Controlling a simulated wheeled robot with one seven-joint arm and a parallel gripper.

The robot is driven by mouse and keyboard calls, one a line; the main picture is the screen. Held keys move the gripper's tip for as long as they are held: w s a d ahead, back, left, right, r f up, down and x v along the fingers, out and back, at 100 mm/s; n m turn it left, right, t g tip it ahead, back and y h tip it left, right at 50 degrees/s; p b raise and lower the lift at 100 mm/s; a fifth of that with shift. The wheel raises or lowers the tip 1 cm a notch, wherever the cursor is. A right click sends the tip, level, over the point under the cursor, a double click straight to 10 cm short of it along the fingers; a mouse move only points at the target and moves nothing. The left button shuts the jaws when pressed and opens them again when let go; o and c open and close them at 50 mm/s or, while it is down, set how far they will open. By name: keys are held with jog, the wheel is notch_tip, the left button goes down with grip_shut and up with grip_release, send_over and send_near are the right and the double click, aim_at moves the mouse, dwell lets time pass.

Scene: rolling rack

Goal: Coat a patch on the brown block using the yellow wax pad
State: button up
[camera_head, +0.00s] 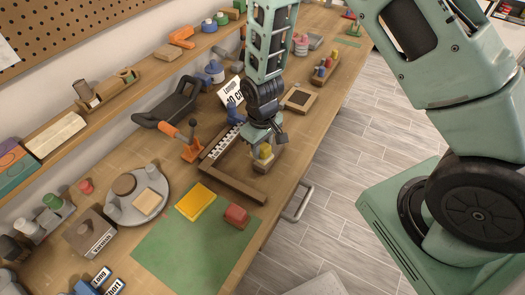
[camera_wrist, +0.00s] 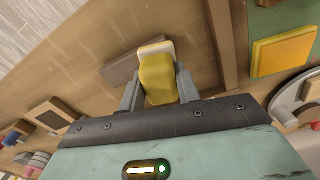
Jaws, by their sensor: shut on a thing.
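My gripper (camera_wrist: 157,85) is shut on the yellow wax pad (camera_wrist: 157,75), which has a rounded yellow body and a pale strip at its far edge. In the head view the pad (camera_head: 264,152) shows below my gripper (camera_head: 266,143). The brown block (camera_head: 262,167) lies on the bench directly under the pad. In the wrist view the block (camera_wrist: 118,69) sticks out to the left of the pad, which hides the rest of it. Pad and block look very close; I cannot tell whether they touch. No coated patch can be made out.
A brown wooden strip (camera_head: 234,185) borders the block's area. A green mat (camera_head: 190,248) holds a flat yellow slab (camera_head: 195,201) and a red block (camera_head: 236,215). An orange-handled tool (camera_head: 187,144) stands left. A dark-topped wooden tray (camera_head: 298,99) lies beyond.

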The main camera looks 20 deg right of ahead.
aim_at(262, 145)
jog(key=shift+r+p, duration=1.7)
jog(key=shift+r, duration=1)
jog(key=shift+f+b, duration=0.25)
jog(key=shift+b, duration=0.35)
jog(key=shift+s, duration=0.15)
